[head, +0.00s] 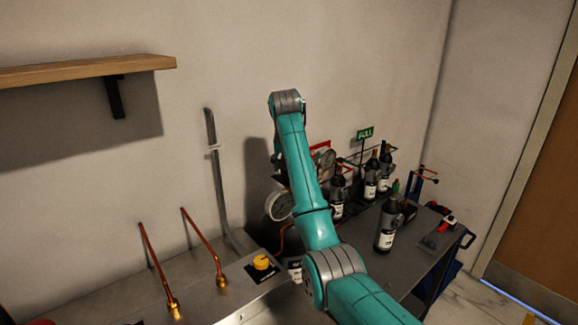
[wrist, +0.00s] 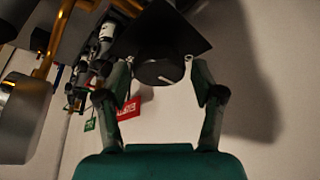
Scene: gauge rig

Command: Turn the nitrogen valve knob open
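In the wrist view a dark round knob-like part (wrist: 158,72) with a dark square-cornered piece sits between the fingertips of my gripper (wrist: 161,85). The fingers stand wide apart, one on each side of it; I cannot tell whether they touch it. It is too dark to tell for sure that this is the nitrogen valve knob. In the head view my teal arm hides the gripper, beside the round gauges (head: 279,205) and (head: 326,158). A yellow knob (head: 261,261) on a black plate stands on the bench, apart from the arm.
Several dark bottles (head: 385,228) stand on the grey cart at right. Two copper pipes (head: 205,245) rise from the bench at left. A wooden shelf (head: 85,70) is on the wall. A green sign (head: 365,134) and a red sign (wrist: 129,109) are close by.

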